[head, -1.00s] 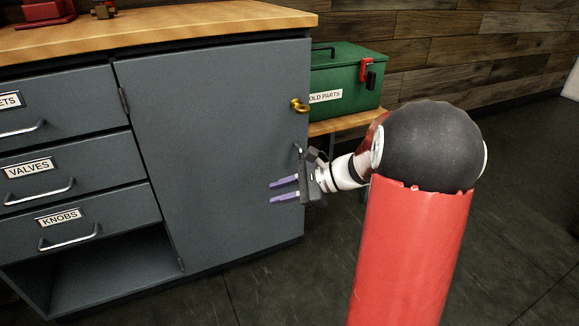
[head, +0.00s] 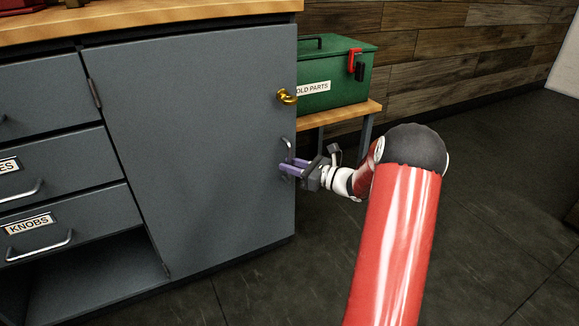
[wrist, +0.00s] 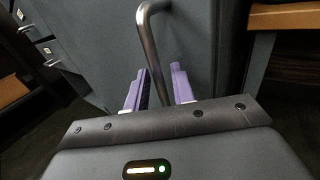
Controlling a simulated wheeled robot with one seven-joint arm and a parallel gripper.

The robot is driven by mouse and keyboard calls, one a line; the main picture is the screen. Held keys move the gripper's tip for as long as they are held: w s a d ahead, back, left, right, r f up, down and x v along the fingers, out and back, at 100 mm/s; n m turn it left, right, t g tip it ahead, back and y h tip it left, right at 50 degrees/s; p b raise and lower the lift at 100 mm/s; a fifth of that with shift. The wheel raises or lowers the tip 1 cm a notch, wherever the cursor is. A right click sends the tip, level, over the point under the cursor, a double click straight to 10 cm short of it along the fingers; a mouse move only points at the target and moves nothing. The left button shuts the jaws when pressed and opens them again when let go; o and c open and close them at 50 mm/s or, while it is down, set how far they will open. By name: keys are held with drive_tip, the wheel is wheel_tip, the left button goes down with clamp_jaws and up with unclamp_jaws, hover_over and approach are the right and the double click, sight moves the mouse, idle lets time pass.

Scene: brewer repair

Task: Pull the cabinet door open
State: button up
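The grey cabinet door (head: 195,150) is shut, flush with the cabinet front. Its hinge shows on the left edge. A slim vertical metal bar handle (head: 287,147) is near its right edge; it shows larger in the wrist view (wrist: 148,38). A brass latch or key (head: 287,97) sits above the handle. My gripper (head: 285,167) is at the handle's lower part. In the wrist view my gripper's purple fingers (wrist: 160,78) are apart, with the lower part of the bar between them and small gaps showing on both sides.
Drawers with bar handles, one labelled KNOBS (head: 30,224), are left of the door, above an open shelf space. A green OLD PARTS box (head: 330,75) stands on a wooden bench (head: 345,112) right of the cabinet. The floor (head: 500,200) in front and to the right is clear.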

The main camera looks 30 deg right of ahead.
drive_tip(key=shift+w+a, duration=0.2)
drive_tip(key=shift+w, duration=0.1)
clamp_jaws()
drive_tip(key=shift+s, duration=0.1)
